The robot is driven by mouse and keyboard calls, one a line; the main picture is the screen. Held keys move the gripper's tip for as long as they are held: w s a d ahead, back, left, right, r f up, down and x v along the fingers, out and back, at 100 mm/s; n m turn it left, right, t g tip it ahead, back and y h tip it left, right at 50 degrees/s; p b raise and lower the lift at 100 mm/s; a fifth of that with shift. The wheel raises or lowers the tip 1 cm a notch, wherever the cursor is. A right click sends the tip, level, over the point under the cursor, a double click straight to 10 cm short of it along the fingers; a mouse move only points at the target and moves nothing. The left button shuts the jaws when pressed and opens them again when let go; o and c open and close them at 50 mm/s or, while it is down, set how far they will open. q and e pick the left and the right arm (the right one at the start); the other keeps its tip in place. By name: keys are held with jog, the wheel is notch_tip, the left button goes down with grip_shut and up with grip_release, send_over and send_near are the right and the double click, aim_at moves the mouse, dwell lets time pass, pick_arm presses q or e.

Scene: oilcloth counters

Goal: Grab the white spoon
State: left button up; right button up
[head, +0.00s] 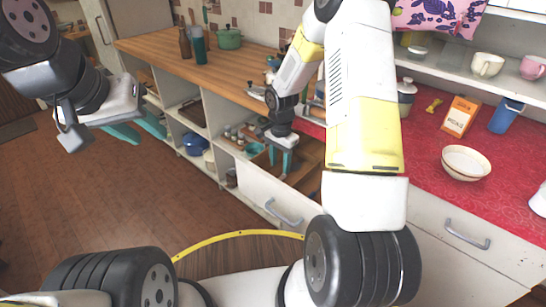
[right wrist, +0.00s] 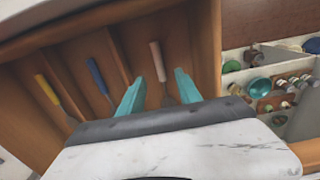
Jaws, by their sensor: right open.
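In the right wrist view an open wooden drawer (right wrist: 27,101) holds utensils in separate compartments. A utensil with a pale, pinkish-white handle (right wrist: 157,62) lies in the right-hand compartment; its far end is hidden behind my gripper, so I cannot tell if it is a spoon. My right gripper (right wrist: 158,91) is open and empty, its teal fingers on either side of the line of that utensil, apart from the handle. In the head view my right gripper (head: 283,158) is over the drawer. My left gripper (head: 138,129) is open and empty over the floor at the left.
Yellow-handled (right wrist: 47,89) and blue-handled (right wrist: 97,75) utensils lie in the neighbouring compartments, with dividers between. Shelves with jars and bowls (right wrist: 257,85) stand right of the drawer. A red counter (head: 432,150) carries a bowl (head: 466,163) and an orange box (head: 460,116).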

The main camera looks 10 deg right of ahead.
aim_at(280, 178)
notch_tip(280, 178, down, 6)
jog(key=shift+r, duration=0.1)
grip_shut()
